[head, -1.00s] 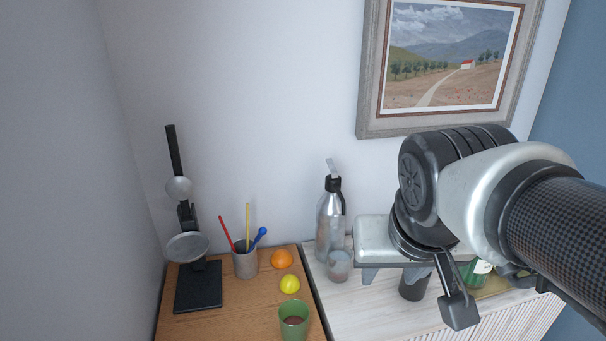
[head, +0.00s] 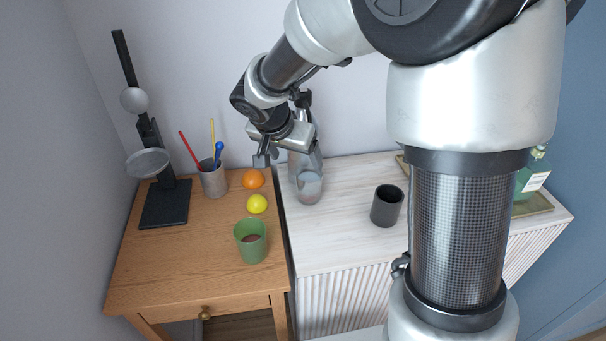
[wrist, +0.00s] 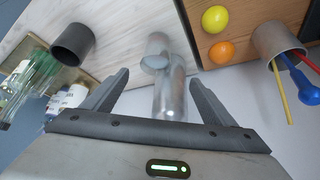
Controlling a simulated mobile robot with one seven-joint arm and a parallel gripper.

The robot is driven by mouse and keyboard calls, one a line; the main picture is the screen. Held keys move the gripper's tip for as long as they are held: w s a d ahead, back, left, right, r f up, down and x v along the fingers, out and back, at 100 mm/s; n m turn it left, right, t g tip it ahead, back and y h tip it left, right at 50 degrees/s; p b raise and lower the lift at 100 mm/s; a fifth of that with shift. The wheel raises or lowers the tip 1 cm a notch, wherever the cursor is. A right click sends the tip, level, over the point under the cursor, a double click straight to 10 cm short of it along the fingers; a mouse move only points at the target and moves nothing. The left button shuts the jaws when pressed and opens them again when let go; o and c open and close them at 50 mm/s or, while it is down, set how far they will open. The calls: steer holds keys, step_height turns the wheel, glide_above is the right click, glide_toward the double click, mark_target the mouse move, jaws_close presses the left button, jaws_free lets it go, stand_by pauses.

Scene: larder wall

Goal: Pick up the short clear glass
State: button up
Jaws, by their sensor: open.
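I cannot tell whether the gripper touches the siphon.
A dark cup (head: 387,205) stands right of the glass. Green bottles (wrist: 38,70) stand at the far right of the cabinet.

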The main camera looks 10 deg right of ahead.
glide_toward(309, 179)
steer(key=f, duration=0.2)
steer(key=shift+s+d+x, duration=0.1)
steer(key=shift+d+x, duration=0.05)
steer(key=shift+x, duration=0.7)
steer(key=shift+s+d+x, duration=0.1)
steer(key=shift+s+x, duration=0.05)
steer(key=shift+x, duration=0.7)
steer(key=shift+s+d+x, duration=0.1)
steer(key=shift+d+x, duration=0.05)
steer(key=shift+x, duration=0.65)
steer(key=shift+c, duration=0.2)
steer(key=c, duration=1.4)
steer(key=shift+c, duration=1.1)
steer(key=shift+r, duration=0.2)
